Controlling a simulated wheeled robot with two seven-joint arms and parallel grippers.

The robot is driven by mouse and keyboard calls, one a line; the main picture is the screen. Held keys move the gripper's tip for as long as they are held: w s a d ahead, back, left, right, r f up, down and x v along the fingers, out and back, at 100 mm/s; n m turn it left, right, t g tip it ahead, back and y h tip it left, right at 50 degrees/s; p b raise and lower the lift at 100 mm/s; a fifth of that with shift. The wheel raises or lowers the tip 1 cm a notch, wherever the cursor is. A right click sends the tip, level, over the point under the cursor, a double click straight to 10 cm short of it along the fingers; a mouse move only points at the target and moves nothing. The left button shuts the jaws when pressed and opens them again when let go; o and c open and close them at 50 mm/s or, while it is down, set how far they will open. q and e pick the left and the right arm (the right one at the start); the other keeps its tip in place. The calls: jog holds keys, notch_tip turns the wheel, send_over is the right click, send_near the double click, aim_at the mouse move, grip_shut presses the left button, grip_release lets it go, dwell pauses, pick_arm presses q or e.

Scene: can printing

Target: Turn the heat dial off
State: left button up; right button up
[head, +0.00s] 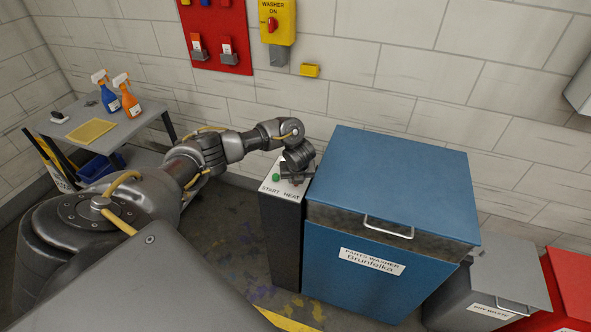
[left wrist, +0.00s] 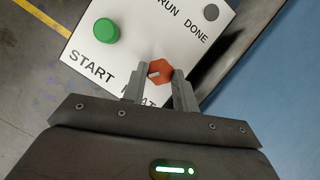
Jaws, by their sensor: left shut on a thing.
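The heat dial (left wrist: 160,72) is a small red-orange knob with a white mark, on the white top of the control post (head: 270,187). In the left wrist view it sits between the fingertips of my left gripper (left wrist: 158,76), which is shut on it. The HEAT label below it is partly covered by a finger. In the head view my left gripper (head: 295,179) reaches down onto the post top and hides the dial. My right gripper is in neither view.
A green START button (left wrist: 106,31) is beside the dial, and a grey DONE lamp (left wrist: 211,12) is near the panel corner. The blue parts washer (head: 390,185) stands close to the right of the post. A cart (head: 75,120) with spray bottles is at the left.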

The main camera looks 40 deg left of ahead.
pick_arm(q)
jog(key=n+p, duration=0.1)
jog(key=n+g+p, duration=0.1)
jog(key=n, duration=0.1)
jog(key=shift+w+d+r+n+y+p, duration=0.2)
jog(key=shift+n+y+p, duration=0.1)
jog(key=shift+y+p, duration=0.1)
jog(key=shift+w+f+n+g+y+p, duration=0.15)
jog(key=shift+n+g+p, duration=0.25)
jog(key=shift+n, duration=0.5)
jog(key=shift+s+n+g+y+p, duration=0.15)
jog(key=shift+n+g+p, duration=0.2)
jog(key=shift+n, duration=0.55)
jog(key=shift+w+a, duration=0.1)
jog(key=shift+w, duration=0.05)
jog(key=o, duration=1)
